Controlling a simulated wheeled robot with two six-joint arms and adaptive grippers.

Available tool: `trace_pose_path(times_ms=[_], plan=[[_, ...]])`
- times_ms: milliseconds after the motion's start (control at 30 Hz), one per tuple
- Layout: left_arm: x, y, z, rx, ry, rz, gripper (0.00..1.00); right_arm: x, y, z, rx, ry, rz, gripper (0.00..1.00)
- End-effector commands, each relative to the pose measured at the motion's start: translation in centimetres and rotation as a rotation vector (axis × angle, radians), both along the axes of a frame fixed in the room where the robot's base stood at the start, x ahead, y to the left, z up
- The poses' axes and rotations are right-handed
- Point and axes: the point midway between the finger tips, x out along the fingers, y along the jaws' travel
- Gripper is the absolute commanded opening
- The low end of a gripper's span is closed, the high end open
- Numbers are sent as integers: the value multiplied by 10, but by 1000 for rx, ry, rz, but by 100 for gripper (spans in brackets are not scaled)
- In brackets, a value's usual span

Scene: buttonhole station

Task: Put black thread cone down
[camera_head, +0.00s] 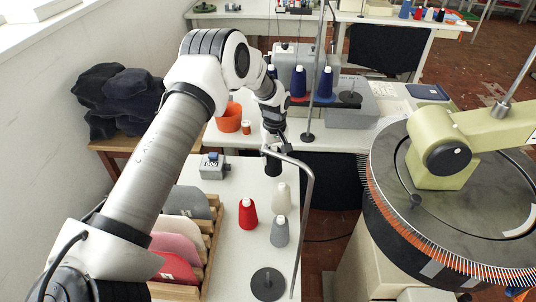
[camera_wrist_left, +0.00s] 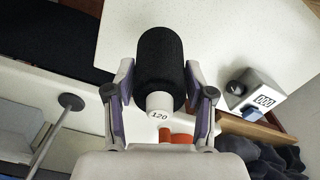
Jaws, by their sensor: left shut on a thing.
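The black thread cone (camera_head: 272,164) shows partly below my left gripper (camera_head: 275,143) in the head view, over the white table (camera_head: 225,185). In the left wrist view the black cone (camera_wrist_left: 160,62) is between the two fingers of the left gripper (camera_wrist_left: 160,95), with its white tip marked 120 toward the palm. The left gripper is shut on the cone. I cannot tell whether the cone's base touches the table. My right gripper is not in view.
A red cone (camera_head: 248,214), a cream cone (camera_head: 281,199) and a grey cone (camera_head: 280,232) stand nearer on the table. A bent metal stand (camera_head: 306,200) rises at its right edge. A small counter box (camera_head: 211,167) and a wooden rack (camera_head: 212,235) are at the left.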

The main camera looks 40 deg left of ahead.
Motion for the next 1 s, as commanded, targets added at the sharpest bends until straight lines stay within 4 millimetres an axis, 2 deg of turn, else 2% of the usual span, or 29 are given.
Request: trace_pose_path(times_ms=[100,167,500,533,567,600,867,1000], plan=[[-1,0,-21,0,4,1,16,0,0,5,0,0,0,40],[0,0,-27,1,1,0,16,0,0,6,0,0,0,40],[0,0,-33,0,0,-1,16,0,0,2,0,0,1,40],[0,0,-32,0,0,-1,64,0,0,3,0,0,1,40],[0,0,-32,0,0,-1,75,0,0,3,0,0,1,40],[0,0,-32,0,0,-1,79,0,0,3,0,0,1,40],[0,-1,-31,-1,1,-1,79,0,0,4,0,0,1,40],[0,-1,-23,-1,-2,-1,79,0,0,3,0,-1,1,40]])
